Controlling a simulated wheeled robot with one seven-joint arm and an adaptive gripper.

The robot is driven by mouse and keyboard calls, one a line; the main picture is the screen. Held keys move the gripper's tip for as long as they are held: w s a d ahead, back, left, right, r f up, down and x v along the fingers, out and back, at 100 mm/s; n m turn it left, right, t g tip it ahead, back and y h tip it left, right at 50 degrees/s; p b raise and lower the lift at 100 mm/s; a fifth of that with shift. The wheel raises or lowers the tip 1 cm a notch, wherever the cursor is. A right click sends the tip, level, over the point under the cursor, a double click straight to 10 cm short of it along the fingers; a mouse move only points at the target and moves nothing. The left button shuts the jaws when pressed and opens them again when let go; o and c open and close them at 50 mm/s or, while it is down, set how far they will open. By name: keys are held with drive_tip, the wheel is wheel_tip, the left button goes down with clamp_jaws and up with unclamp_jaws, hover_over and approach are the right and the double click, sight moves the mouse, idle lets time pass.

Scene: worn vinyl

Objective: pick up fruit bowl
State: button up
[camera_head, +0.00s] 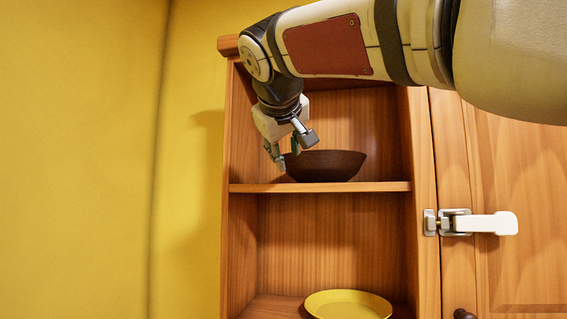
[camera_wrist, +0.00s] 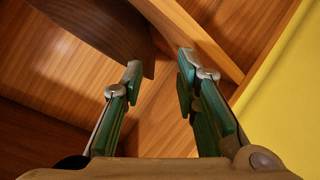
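The fruit bowl (camera_head: 325,166) is dark brown, wide at the rim, and stands upright on the upper shelf of a wooden cabinet. Part of its dark side shows at the upper left of the wrist view (camera_wrist: 108,28). My gripper (camera_head: 291,150) is at the bowl's left edge in the head view, pointing down. In the wrist view my gripper (camera_wrist: 160,64) has its green-padded fingers apart, with only wood visible between them. The left finger's tip appears close to the bowl; I cannot tell whether it touches.
The upper shelf (camera_head: 245,187) and the cabinet's left wall (camera_head: 241,130) are close to my gripper. A yellow plate (camera_head: 348,305) lies on the level below. A white latch (camera_head: 490,223) sticks out at right. A yellow wall (camera_head: 80,160) is at left.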

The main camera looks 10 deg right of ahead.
wheel_tip(320, 180, up, 4)
drive_tip(key=a+t, duration=0.1)
drive_tip(key=a, duration=0.1)
drive_tip(key=p+x, duration=0.1)
drive_tip(key=x, duration=0.7)
drive_tip(key=shift+w+d+p, duration=0.1)
drive_tip(key=shift+w+p, duration=0.3)
drive_tip(key=shift+d+p+x, duration=0.2)
drive_tip(key=shift+p+x, duration=0.65)
drive_tip(key=shift+x, duration=1.75)
drive_tip(key=shift+r, duration=0.15)
drive_tip(key=shift+c, duration=0.5)
clamp_jaws()
